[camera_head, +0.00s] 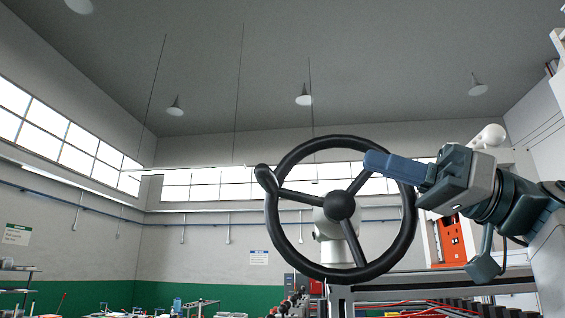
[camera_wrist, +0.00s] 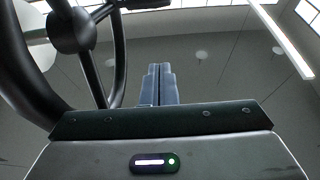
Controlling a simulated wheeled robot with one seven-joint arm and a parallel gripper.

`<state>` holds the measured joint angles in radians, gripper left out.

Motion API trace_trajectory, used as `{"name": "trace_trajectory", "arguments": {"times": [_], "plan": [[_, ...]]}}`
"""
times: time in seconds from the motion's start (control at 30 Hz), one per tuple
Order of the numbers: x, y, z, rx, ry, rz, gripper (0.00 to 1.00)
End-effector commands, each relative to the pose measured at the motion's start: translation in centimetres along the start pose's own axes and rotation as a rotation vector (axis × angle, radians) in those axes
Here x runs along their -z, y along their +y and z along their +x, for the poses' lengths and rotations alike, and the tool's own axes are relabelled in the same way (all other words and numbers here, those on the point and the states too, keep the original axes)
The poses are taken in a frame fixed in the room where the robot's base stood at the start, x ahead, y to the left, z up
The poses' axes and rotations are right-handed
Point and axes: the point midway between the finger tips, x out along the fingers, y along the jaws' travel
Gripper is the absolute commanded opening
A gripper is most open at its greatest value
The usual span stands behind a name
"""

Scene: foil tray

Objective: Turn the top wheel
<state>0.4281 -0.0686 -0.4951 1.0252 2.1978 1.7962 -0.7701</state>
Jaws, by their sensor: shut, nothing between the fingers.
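The top wheel (camera_head: 341,206) is a large black handwheel with three spokes, a round hub and a handle knob at its upper left. It stands near the middle of the head view. The wheel also shows at the left of the wrist view (camera_wrist: 72,30). My gripper (camera_head: 370,160) reaches in from the right, its blue fingers overlapping the wheel's upper right rim in the head view. In the wrist view the fingers (camera_wrist: 159,70) are together with nothing between them, to the right of the hub. I cannot tell whether they touch the rim.
Behind the wheel is a pale round machine part (camera_head: 329,224) on a grey frame. An orange panel (camera_head: 452,240) is below my wrist. Benches with small items stand low at the left. The space left of the wheel looks clear.

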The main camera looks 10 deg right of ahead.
Motion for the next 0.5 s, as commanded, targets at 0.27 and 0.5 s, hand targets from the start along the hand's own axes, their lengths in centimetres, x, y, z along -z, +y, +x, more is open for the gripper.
{"name": "trace_trajectory", "arguments": {"times": [0.27,0.5], "plan": [[0.3,-0.1,6.3,0.001,-0.001,0.0,0.0],[0.3,-0.1,11.5,-0.002,-0.001,0.0,0.0]]}}
